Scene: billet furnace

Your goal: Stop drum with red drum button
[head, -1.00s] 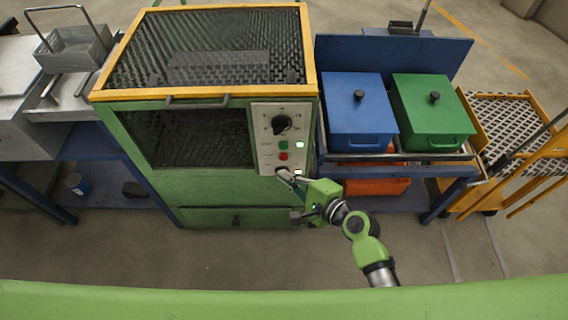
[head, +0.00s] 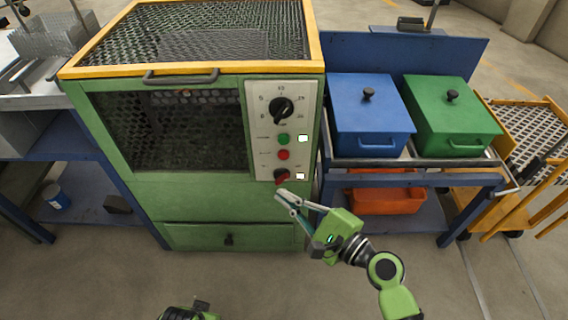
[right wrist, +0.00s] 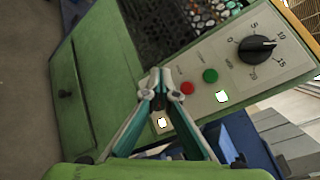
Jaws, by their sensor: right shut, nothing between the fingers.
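The green drum machine's grey control panel (head: 264,96) carries a green button (head: 282,139), a red button (head: 283,155) below it and a red-and-black knob (head: 282,177) at the bottom. The red button also shows in the right wrist view (right wrist: 187,88), beside the green button (right wrist: 210,76). My right gripper (head: 280,194) is shut and empty, its tips just below the knob in the head view. In the right wrist view its tips (right wrist: 160,80) appear left of the red button and cover the knob area. A green part, likely my left gripper (head: 188,312), is cut off at the bottom edge.
A black dial (head: 281,110) tops the panel. Two white lit squares sit at its right side. Right of the machine, a blue box (head: 369,115) and a green box (head: 450,112) stand on a blue cart, an orange bin (head: 385,200) below. Floor in front looks clear.

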